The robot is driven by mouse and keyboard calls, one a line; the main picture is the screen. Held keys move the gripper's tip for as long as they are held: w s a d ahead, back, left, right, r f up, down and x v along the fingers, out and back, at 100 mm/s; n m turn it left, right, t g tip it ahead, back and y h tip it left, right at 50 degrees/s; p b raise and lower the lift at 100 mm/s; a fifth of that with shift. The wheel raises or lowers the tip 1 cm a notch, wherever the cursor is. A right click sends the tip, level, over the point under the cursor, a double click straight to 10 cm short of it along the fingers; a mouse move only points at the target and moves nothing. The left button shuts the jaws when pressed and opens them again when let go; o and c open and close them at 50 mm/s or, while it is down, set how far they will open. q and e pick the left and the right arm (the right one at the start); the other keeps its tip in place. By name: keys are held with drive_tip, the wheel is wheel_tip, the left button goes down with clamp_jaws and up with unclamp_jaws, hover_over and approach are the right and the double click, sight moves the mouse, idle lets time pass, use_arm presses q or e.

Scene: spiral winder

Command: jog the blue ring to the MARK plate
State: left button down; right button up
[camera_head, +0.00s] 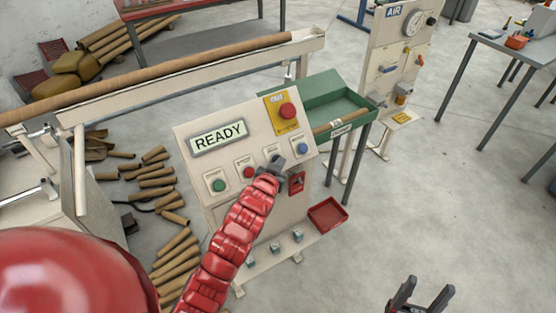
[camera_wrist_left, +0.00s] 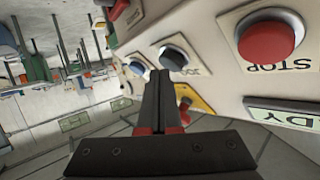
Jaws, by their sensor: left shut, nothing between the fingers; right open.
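The sloped control panel (camera_head: 235,160) has a lit READY display (camera_head: 218,137). My left gripper (camera_head: 276,163) is shut and empty, its tips at the panel's lower right, over or close to a black button (camera_wrist_left: 173,57). In the left wrist view the fingertips (camera_wrist_left: 158,74) overlap the button's edge; I cannot tell whether they touch it. A blue button (camera_head: 302,147) is just right of the tips. My right gripper (camera_head: 422,297) is open and empty over the floor. A long brown tube (camera_head: 170,78) lies along the winder. I cannot make out a blue ring or MARK plate.
The panel also has a green button (camera_head: 218,185), a red STOP button (camera_wrist_left: 270,40) and a red mushroom button (camera_head: 287,110) on yellow. A green tray (camera_head: 318,98) stands behind it. Cut tubes (camera_head: 155,180) litter the floor at left.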

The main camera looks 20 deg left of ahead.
use_arm(q)
drive_tip(key=shift+w+a+f, duration=0.2)
drive_tip(key=shift+a+f, duration=0.05)
drive_tip(key=shift+f, duration=0.05)
idle(0.8)
drive_tip(key=shift+s+d+r, duration=0.4)
drive_tip(key=shift+d+r, duration=0.1)
drive_tip(key=shift+r, duration=0.05)
drive_tip(key=shift+b, duration=0.35)
drive_tip(key=shift+w+a+f, duration=0.1)
drive_tip(key=shift+w+a+f, duration=0.1)
drive_tip(key=shift+a+f, duration=0.05)
